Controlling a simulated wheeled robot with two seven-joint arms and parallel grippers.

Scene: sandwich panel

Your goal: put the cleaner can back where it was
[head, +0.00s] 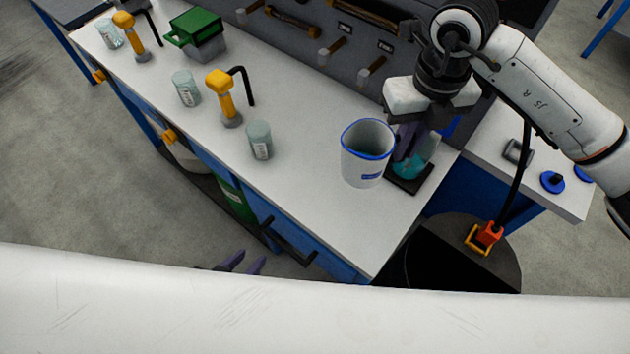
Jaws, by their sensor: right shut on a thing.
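My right gripper (409,146) comes down from the upper right with dark purple fingers, shut on a teal can (409,168), which I take to be the cleaner can. The can is at or just above a dark square pad (413,187) near the bench's right end; I cannot tell if it touches. The fingers and a white bucket partly hide the can. My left gripper (247,262) shows only as two purple fingertips, apart and empty, low in front of the bench; the rest is hidden.
The white bucket (364,165) with a blue rim stands close left of the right gripper. Pale jars (260,143), yellow-headed tools (222,95) and a green box (197,38) line the bench (310,185). Hand tools hang on the dark back panel (300,45). The bench's front middle is clear.

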